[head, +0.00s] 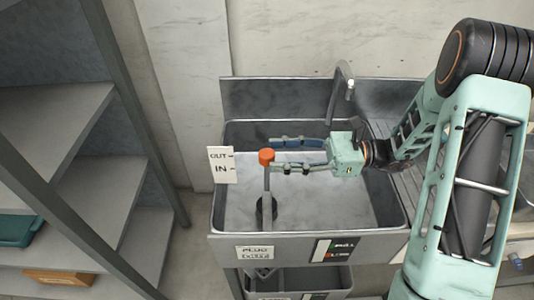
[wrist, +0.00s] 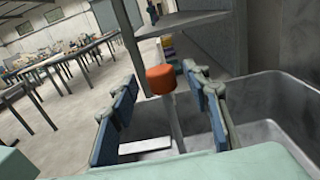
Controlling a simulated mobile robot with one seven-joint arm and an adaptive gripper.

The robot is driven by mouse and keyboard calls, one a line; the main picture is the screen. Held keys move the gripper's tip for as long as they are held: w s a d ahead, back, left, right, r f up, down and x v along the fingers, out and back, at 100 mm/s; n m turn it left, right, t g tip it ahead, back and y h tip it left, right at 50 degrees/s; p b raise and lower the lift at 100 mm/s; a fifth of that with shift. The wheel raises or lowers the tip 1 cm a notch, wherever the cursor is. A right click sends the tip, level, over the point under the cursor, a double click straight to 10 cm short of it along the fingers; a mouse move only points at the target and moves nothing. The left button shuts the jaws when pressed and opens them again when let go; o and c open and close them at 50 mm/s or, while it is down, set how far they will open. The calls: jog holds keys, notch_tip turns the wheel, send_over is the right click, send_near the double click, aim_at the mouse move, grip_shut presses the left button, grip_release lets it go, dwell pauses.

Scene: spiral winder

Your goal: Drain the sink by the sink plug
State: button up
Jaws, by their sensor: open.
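The sink plug has an orange knob (head: 266,156) on a thin grey rod that rises from a dark round base (head: 266,210) in the grey metal sink (head: 390,208). The rod stands about upright. In the wrist view the orange knob (wrist: 161,79) shows between and beyond the fingertips. My gripper (head: 272,155) comes in from the right over the basin, its fingers pointing left. It is open, with one finger on each side of the knob's line. I cannot tell whether a finger touches the knob. The fingers also show in the wrist view (wrist: 160,82).
A white OUT/IN card (head: 221,165) stands at the sink's left rim. A faucet (head: 341,88) rises at the back. Grey shelves (head: 80,130) stand to the left, holding a teal bin (head: 18,229). A wall closes the back.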

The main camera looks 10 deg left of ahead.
aim_at(267, 153)
jog(key=shift+x, duration=1.75)
grip_shut()
jog(key=shift+f, duration=0.1)
